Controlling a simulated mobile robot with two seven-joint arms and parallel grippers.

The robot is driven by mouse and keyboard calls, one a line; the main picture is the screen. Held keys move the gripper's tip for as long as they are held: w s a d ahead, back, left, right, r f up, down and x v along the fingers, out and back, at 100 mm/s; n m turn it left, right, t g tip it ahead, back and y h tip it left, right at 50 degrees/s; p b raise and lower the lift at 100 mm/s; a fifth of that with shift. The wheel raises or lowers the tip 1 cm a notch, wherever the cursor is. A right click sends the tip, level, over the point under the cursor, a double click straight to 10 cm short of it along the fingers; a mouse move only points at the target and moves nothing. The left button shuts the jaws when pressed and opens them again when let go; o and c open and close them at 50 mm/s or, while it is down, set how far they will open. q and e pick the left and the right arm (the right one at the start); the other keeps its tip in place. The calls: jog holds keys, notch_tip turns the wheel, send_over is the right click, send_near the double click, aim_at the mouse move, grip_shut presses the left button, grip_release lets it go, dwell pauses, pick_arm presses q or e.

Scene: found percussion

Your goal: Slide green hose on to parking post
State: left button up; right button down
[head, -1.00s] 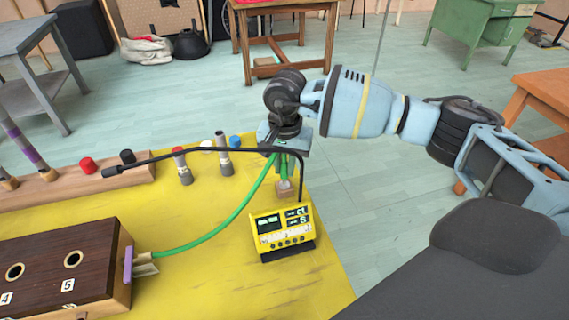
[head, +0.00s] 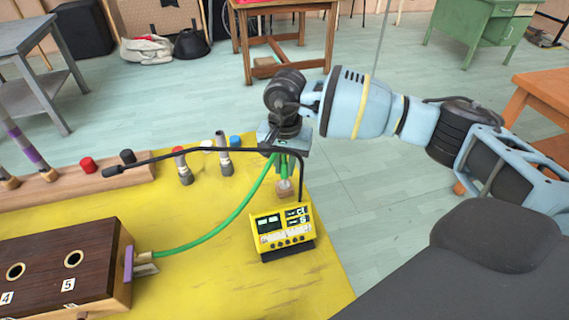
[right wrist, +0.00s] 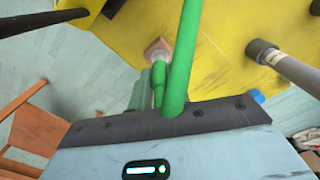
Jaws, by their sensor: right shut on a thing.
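The green hose (head: 221,226) curves from the right side of the dark wooden box up to my right gripper (head: 283,150). My right gripper is shut on the hose near its free end. The short free end points down just above or at the parking post, a small pale post on a wooden block (head: 285,190). In the right wrist view the hose (right wrist: 184,50) passes into the jaws, and its end lines up with the post's clear tip (right wrist: 158,56). I cannot tell whether the end is around the post or only over it. My left gripper is out of view.
A yellow meter (head: 282,231) stands close in front of the post. A black bent rod (head: 215,150) passes just by my right gripper. Grey tubes (head: 183,168) stand to the left on the yellow table (head: 310,285). The dark box (head: 60,245) is at lower left.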

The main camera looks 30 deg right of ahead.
aim_at(285, 174)
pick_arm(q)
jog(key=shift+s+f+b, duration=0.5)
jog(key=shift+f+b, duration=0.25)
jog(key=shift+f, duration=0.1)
pick_arm(e)
jog(key=shift+f, duration=1.55)
jog(key=c, duration=1.3)
grip_release()
jog(key=shift+o, duration=0.2)
jog(key=shift+r, duration=0.45)
notch_tip(285, 174, up, 7)
jog(key=shift+r, duration=0.1)
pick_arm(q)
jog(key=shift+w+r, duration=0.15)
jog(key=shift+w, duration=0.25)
